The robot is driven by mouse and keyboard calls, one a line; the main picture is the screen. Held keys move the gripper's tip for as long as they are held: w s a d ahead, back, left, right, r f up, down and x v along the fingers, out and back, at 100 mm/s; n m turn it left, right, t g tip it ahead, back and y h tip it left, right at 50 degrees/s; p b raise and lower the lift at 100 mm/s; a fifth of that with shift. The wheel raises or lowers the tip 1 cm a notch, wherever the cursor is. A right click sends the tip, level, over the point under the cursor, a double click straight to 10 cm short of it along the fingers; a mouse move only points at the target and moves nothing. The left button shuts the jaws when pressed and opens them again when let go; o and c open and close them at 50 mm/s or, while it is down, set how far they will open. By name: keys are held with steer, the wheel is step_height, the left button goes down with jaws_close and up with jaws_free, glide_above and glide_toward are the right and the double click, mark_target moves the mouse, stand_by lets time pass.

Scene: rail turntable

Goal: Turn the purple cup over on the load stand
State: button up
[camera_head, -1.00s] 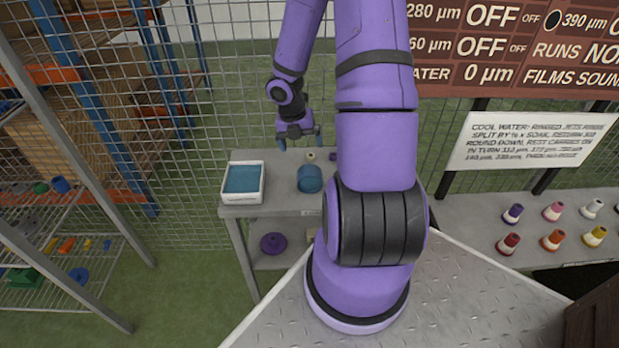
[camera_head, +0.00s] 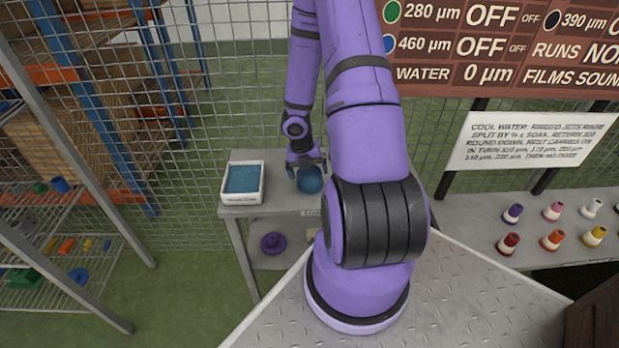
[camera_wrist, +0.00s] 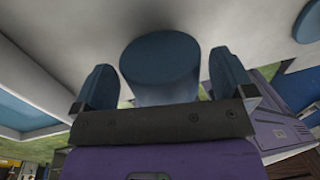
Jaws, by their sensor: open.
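A blue cup-like round piece (camera_head: 311,182) stands on the grey stand (camera_head: 240,210) in the head view. My gripper (camera_head: 308,169) is low over it, with its fingers at the piece's two sides. In the wrist view the blue piece (camera_wrist: 160,62) lies between the two open blue fingers of my gripper (camera_wrist: 163,68), with a gap visible on each side. I see no purple cup on the stand now; my arm hides the stand's right part. A small purple cone-like piece (camera_head: 513,212) stands on the bench at right.
A white tray with a blue inside (camera_head: 242,183) is left of the gripper on the stand. A purple disc (camera_head: 273,243) lies on the shelf below. Wire mesh (camera_head: 240,90) rises behind. Several coloured cones stand on the right bench (camera_head: 480,240).

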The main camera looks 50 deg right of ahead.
mark_target(310, 179)
steer(key=shift+s+d+f, duration=0.15)
steer(key=shift+f, duration=0.95)
steer(key=shift+c, duration=0.2)
steer(key=c, duration=0.9)
steer(key=shift+o, duration=0.2)
steer(key=shift+r, duration=0.1)
